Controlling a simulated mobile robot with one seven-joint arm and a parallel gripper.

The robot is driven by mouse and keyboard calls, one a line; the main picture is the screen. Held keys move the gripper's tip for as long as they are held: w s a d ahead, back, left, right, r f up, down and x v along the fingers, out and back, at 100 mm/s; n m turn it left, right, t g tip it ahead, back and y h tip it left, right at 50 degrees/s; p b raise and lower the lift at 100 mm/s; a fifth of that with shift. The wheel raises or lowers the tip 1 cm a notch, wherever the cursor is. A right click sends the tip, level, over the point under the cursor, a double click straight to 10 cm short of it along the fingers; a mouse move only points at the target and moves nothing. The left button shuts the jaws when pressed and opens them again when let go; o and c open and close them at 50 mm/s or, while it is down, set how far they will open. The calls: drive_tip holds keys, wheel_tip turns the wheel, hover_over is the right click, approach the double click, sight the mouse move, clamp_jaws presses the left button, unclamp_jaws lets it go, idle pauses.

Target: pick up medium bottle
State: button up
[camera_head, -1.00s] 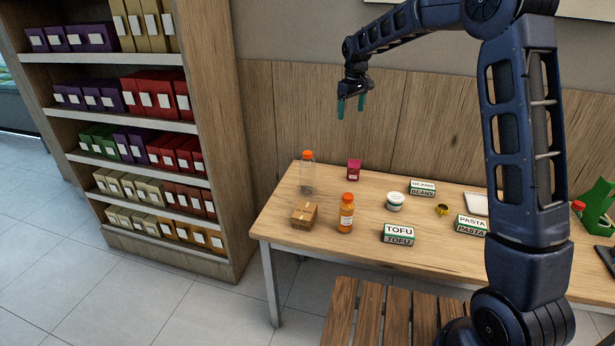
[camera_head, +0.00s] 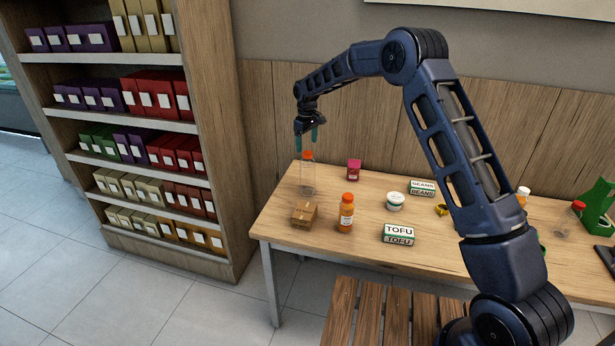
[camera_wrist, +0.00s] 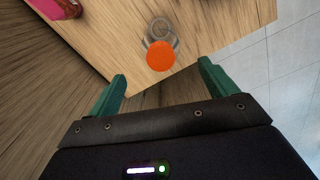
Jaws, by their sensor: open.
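A clear bottle with an orange cap (camera_head: 308,176) stands upright at the table's left back part. In the wrist view its orange cap (camera_wrist: 160,56) shows from above, ahead of and between my finger lines. My gripper (camera_head: 307,141) points down just above the cap, its green fingers apart and empty. In the wrist view my gripper (camera_wrist: 162,84) is open with nothing between the fingers. An orange juice-coloured bottle with an orange cap (camera_head: 346,213) stands nearer the front. Which of the bottles is the medium one I cannot tell for sure.
On the wooden table (camera_head: 290,232) are a cardboard box (camera_head: 304,214), a dark pink box (camera_head: 353,169), a white tub (camera_head: 395,201), a tofu box (camera_head: 398,234) and a beans box (camera_head: 422,188). A shelf unit (camera_head: 215,140) stands left; wood panelling is behind.

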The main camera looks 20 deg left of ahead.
sight(307, 152)
drive_tip(key=shift+s+d+f, duration=0.1)
drive_tip(key=shift+f, duration=3.85)
drive_tip(key=c, duration=1.3)
drive_tip(key=shift+r, duration=0.1)
